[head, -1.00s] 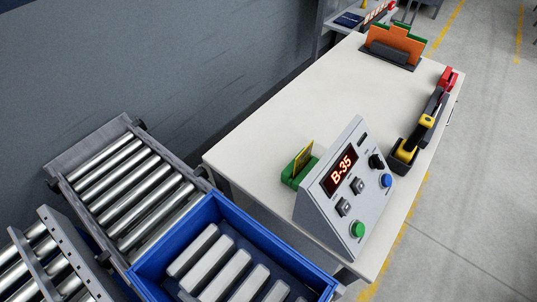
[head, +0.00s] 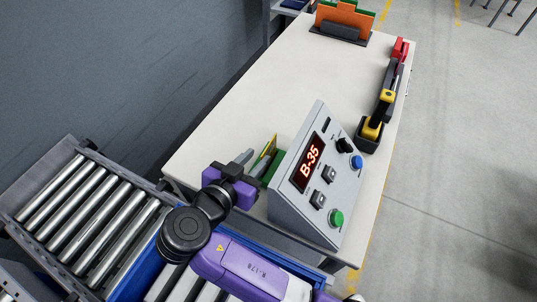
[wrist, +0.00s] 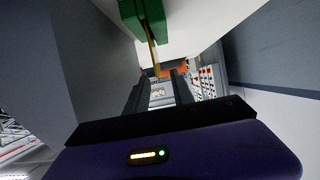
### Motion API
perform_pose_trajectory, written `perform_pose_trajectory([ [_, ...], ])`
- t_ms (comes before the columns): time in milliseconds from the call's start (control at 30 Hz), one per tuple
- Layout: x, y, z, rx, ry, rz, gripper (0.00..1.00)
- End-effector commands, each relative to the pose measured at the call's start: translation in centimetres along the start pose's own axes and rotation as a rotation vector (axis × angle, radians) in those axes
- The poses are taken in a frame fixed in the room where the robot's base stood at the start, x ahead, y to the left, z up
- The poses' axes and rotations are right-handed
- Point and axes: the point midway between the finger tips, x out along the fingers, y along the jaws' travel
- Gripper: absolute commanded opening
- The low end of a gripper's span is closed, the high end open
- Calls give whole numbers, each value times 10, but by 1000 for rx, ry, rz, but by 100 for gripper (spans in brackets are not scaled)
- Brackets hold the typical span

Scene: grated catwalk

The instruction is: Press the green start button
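The green button (head: 337,218) is a round cap at the lower front corner of the grey sloped control box (head: 285,202). The box stands on the near end of the white table and its red display reads B-35. My purple gripper (head: 252,162) is behind the box, to its left in the head view, near the green holder (head: 274,168) with the yellow card (head: 266,146). Its two fingers also show apart in the wrist view (wrist: 160,90), with nothing between them. The green button does not show in the wrist view.
The box also carries a blue button (head: 357,162), a black knob (head: 344,145) and two switches. A tape dispenser (head: 370,132) and a red stapler (head: 400,49) lie along the table's right edge. A roller conveyor (head: 85,210) and blue crate (head: 133,278) are at lower left.

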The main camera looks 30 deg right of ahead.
Motion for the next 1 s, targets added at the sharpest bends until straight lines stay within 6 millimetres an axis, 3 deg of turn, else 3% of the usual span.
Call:
perform_pose_trajectory([
  [500,61,4,-2,-6,-3,-2,29],
  [833,70,4,0,-5,-3,-5,29],
  [867,70,4,0,-5,-3,-5,27],
  [1000,70,4,0,-5,-3,-5,0],
])
